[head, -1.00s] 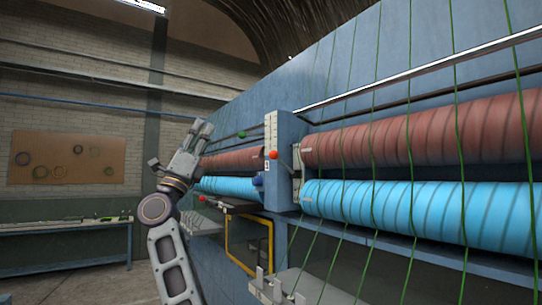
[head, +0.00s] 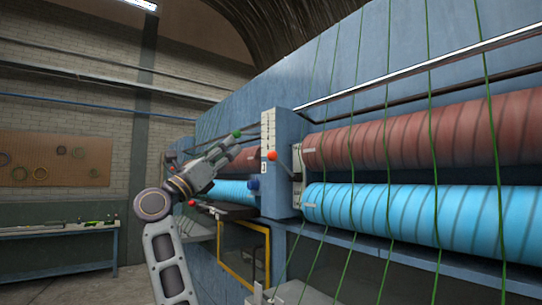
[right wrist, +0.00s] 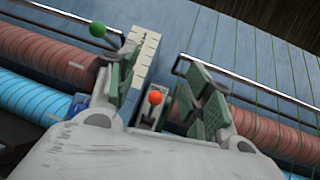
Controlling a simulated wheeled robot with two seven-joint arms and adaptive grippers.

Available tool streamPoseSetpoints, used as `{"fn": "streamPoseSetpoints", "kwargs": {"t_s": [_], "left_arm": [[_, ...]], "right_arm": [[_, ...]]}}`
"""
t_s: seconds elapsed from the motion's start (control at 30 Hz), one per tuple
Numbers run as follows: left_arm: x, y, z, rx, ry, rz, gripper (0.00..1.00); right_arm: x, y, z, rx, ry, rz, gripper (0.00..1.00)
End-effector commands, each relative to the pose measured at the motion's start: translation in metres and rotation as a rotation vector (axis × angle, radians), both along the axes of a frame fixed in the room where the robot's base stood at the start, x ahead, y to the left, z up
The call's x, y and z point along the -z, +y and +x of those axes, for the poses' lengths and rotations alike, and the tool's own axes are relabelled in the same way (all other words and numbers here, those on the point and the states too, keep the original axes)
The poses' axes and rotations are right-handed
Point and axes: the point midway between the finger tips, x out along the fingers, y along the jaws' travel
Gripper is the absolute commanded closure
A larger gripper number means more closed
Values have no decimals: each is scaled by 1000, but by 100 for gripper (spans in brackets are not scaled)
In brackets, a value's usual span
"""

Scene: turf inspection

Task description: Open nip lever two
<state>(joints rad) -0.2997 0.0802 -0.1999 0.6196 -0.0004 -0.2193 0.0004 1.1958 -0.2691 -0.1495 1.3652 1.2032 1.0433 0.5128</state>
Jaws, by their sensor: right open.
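My right gripper (head: 240,144) is open and empty, pointing right toward the blue machine post. In the right wrist view its two green-padded fingers (right wrist: 160,88) stand wide apart. A lever with an orange-red ball knob (head: 272,156) sits on the post. In the right wrist view this knob (right wrist: 155,97) appears between the fingers, beyond them, with no contact visible. A lever with a green knob (head: 237,134) is close by the fingertips in the head view; it also shows in the right wrist view (right wrist: 97,29), outside the fingers. I cannot read which lever is two. My left gripper is not in view.
Red rollers (head: 430,137) and blue rollers (head: 430,212) run along the machine, with green yarns in front. A white scale plate (head: 268,134) is on the post. A red knob (head: 192,203) and a blue knob (head: 253,184) are lower. A bench (head: 60,231) stands at left.

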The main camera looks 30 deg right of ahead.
Motion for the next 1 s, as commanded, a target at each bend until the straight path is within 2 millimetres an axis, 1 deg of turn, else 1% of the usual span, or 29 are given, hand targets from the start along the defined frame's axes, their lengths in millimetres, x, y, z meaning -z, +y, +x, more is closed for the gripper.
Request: {"fn": "streamPoseSetpoints", "kwargs": {"t_s": [0.43, 0.7, 0.83, 1.0], "left_arm": [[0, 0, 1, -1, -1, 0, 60], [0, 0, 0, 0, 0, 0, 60], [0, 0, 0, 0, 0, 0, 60], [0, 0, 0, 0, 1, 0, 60]], "right_arm": [[30, -23, -4, -43, -85, 203, 49], [53, -37, -14, -45, -187, 341, 49], [55, -37, -15, -63, -226, 358, 49], [54, -37, -15, -69, -236, 359, 49]]}}
